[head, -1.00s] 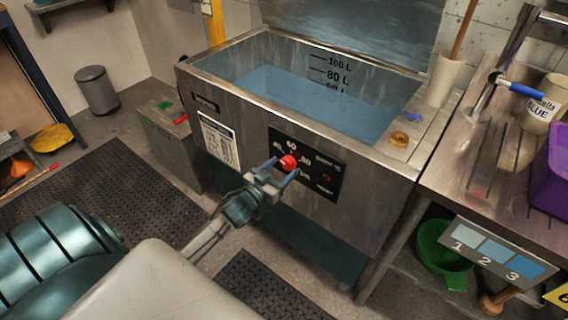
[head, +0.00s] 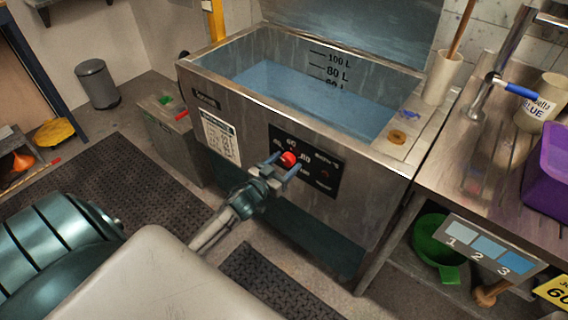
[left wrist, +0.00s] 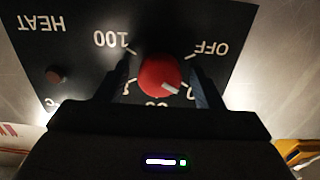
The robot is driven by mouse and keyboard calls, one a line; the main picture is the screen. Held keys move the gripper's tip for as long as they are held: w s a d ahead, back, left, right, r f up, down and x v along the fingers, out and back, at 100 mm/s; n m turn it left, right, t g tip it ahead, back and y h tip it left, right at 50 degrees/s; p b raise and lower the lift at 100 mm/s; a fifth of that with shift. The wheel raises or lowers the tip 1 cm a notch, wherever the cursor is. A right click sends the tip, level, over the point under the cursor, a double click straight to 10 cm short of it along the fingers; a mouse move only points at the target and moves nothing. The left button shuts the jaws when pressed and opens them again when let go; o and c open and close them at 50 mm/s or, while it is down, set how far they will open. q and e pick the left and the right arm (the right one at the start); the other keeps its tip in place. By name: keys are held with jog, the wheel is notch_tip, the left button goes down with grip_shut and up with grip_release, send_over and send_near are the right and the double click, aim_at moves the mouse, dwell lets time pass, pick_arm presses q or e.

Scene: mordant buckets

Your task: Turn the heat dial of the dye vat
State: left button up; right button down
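The dye vat (head: 330,205) is a steel tank of blue liquid with a black control panel (head: 322,178) on its front. The red heat dial (head: 289,159) is on this panel. It also shows in the left wrist view (left wrist: 158,74), where its white pointer mark slants to the lower right, with OFF at upper right and 100 at upper left. My left gripper (head: 284,165) is at the panel with one finger on each side of the dial. In the left wrist view, its fingers (left wrist: 160,80) are apart with a narrow gap to the dial on both sides. My right gripper is out of view.
A steel bench (head: 450,170) with a purple bin (head: 548,175) stands right of the vat. A green bowl (head: 437,242) is below it. A grey box (head: 165,125) stands left of the vat. Dark mats (head: 95,175) lie on the floor.

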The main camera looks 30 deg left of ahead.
pick_arm(q)
jog(key=c, duration=0.8)
jog(key=shift+c, duration=0.2)
jog(key=shift+m, duration=1.3)
jog(key=m, duration=0.3)
jog(key=shift+m+b, duration=0.3)
jog(key=m, duration=0.5)
jog(key=shift+a+b, duration=0.1)
jog(key=shift+b, duration=0.2)
jog(key=shift+m, duration=0.3)
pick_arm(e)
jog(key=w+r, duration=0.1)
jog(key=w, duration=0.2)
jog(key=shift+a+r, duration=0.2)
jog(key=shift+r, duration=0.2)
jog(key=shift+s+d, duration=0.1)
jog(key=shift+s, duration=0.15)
